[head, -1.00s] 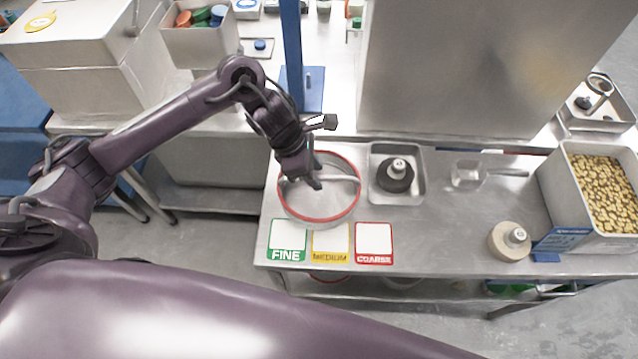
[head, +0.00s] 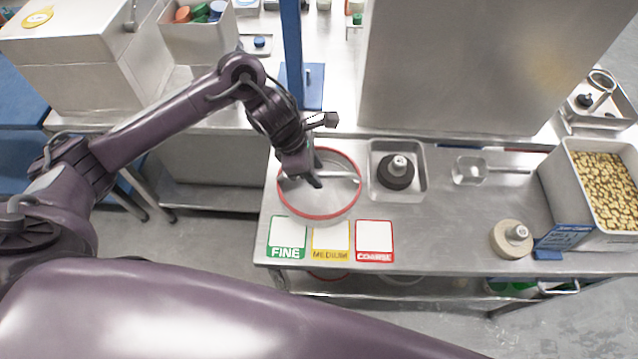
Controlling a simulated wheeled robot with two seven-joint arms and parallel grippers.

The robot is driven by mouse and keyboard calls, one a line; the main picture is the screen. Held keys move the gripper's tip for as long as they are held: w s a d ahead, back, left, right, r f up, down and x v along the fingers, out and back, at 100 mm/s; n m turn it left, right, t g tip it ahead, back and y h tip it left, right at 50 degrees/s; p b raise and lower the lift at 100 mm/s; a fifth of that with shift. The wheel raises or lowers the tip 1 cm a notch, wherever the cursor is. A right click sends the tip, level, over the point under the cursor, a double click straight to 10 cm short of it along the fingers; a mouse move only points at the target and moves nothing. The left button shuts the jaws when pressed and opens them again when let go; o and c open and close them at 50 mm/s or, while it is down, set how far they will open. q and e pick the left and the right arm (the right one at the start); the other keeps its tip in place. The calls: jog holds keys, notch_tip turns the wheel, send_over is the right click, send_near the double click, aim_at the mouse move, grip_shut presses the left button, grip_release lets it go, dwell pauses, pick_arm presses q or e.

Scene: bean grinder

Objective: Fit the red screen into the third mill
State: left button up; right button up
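A round screen with a red rim (head: 336,217) and a metal bar across it is at the left part of the steel table in the head view. My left gripper (head: 316,174) points down over the screen, its fingers at the middle of the bar. One finger shows in front of the bar and one behind it. Whether they press on the bar is too small to tell. My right gripper is out of view. I cannot make out which thing is the third mill.
FINE (head: 287,237), MEDIUM (head: 331,237) and COARSE (head: 374,240) cards lie in front of the screen. A blue post (head: 293,55) rises behind.

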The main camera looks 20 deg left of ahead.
pick_arm(q)
jog(key=shift+c, duration=0.3)
grip_shut()
dwell(1.3)
